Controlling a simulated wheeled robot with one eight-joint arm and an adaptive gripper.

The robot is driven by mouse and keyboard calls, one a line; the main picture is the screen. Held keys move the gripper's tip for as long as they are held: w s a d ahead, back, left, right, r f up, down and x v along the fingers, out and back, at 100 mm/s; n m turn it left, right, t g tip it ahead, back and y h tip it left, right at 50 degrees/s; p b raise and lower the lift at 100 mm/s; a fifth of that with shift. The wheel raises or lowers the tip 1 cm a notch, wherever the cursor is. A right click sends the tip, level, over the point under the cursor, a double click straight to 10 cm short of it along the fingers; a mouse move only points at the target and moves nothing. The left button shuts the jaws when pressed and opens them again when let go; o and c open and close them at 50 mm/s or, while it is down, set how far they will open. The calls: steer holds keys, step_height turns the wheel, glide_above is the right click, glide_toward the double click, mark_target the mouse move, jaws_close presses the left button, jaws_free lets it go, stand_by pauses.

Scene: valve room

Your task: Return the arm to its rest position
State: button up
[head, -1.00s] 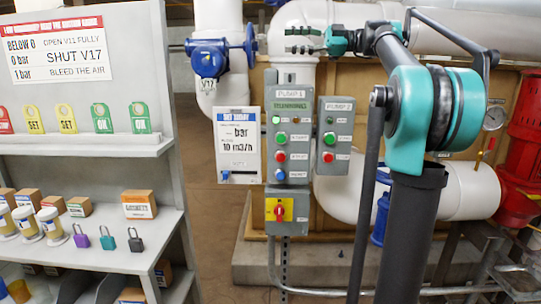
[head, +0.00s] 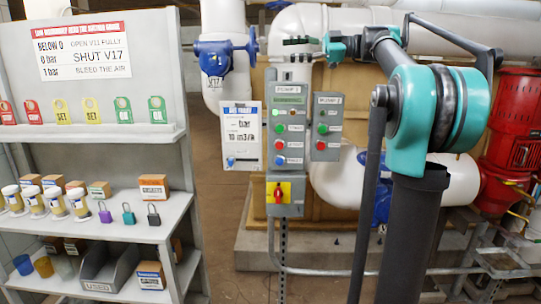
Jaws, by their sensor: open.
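My arm stands at the right of the head view, with its teal elbow joint raised. Its forearm reaches back to my gripper (head: 290,49), which points left in front of the big white pipe, above the grey pump panel. The dark fingers look apart, with nothing seen between them. They are small against the pipe, and whether they touch anything cannot be told.
A grey shelf (head: 95,136) with tags, jars, boxes and padlocks stands left. The blue V17 valve (head: 213,56), the PUMP 1 panel (head: 289,130) and the PUMP 2 panel (head: 327,128) are behind. Red equipment (head: 515,120) is right. Bare floor (head: 215,220) shows between shelf and panels.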

steer(key=s+f+m+h, duration=0.3)
steer(key=f+m, duration=0.2)
steer(key=f, duration=0.8)
steer(key=s+f+m+t+h, duration=0.1)
steer(key=s+f+m+h, duration=0.25)
steer(key=f, duration=0.95)
steer(key=s+f+m+h, duration=0.3)
steer(key=f+m, duration=0.3)
steer(key=f, duration=0.7)
steer(key=s+d+f+m+t+h, duration=0.1)
steer(key=s+d+f+m+h, duration=0.3)
steer(key=s+f, duration=0.5)
steer(key=s+d+f+m+t+h, duration=0.1)
steer(key=s+d+f+m+h, duration=0.3)
steer(key=f, duration=1.2)
steer(key=s+d+m, duration=0.2)
steer(key=s+d, duration=0.2)
steer(key=shift+s+d+f, duration=0.15)
steer(key=shift+s+d, duration=0.2)
steer(key=shift+m, duration=0.25)
